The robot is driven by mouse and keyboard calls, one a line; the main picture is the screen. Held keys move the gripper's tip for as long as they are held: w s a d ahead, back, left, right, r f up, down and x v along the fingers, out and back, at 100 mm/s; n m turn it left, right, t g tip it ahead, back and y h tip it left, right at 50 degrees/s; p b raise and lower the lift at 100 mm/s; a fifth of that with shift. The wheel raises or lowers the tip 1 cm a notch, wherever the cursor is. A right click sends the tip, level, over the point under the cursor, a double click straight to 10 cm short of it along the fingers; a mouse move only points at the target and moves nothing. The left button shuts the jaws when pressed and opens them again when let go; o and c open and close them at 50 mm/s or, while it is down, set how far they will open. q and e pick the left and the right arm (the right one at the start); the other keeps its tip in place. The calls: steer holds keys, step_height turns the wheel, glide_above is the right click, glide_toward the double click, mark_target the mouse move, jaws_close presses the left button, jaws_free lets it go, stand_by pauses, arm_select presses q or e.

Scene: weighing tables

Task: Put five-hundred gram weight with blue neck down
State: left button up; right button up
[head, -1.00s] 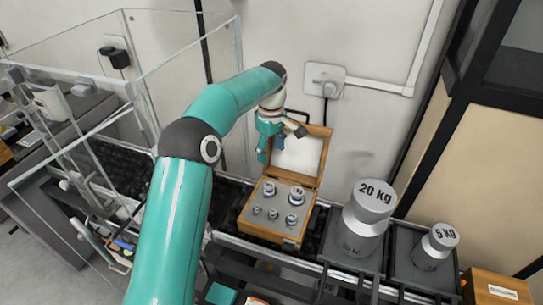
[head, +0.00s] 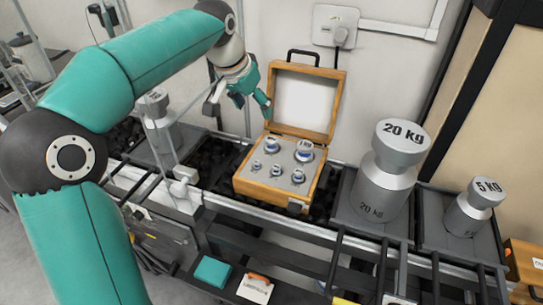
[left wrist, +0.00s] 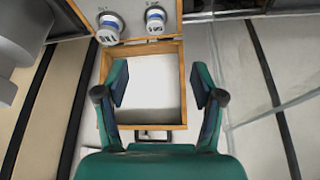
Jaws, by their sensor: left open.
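An open wooden case (head: 240,184) holds several silver weights upright in grey foam. The two larger back weights, left (head: 271,146) and right (head: 304,151), have blue bands at their necks; both also show at the top of the left wrist view, (left wrist: 110,27) and (left wrist: 155,20). Which is the five-hundred gram one is too small to read. My left gripper (head: 238,103) is open and empty, above and behind the case, left of its raised lid (head: 306,102). In the left wrist view its spread fingers (left wrist: 160,95) frame the lid's white lining. My right gripper is not in view.
A 20 kg weight (head: 386,180) and a 5 kg weight (head: 470,210) stand right of the case. Another large weight (head: 157,115) stands at the left, behind a clear panel. The wall is close behind the lid.

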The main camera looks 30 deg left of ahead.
arm_select(q)
steer(key=b, duration=0.2)
glide_toward(271, 139)
steer(key=x, duration=0.5)
steer(key=shift+a+f, duration=0.2)
steer(key=shift+a, duration=0.1)
steer(key=shift+d+b+x, duration=0.2)
steer(key=shift+b+x, duration=0.05)
steer(key=shift+x, duration=1.05)
steer(key=shift+d+b+x, duration=0.15)
steer(key=shift+b+x, duration=0.05)
steer(key=shift+x, duration=1.1)
steer(key=shift+r, duration=0.1)
steer(key=shift+c, duration=0.3)
jaws_close()
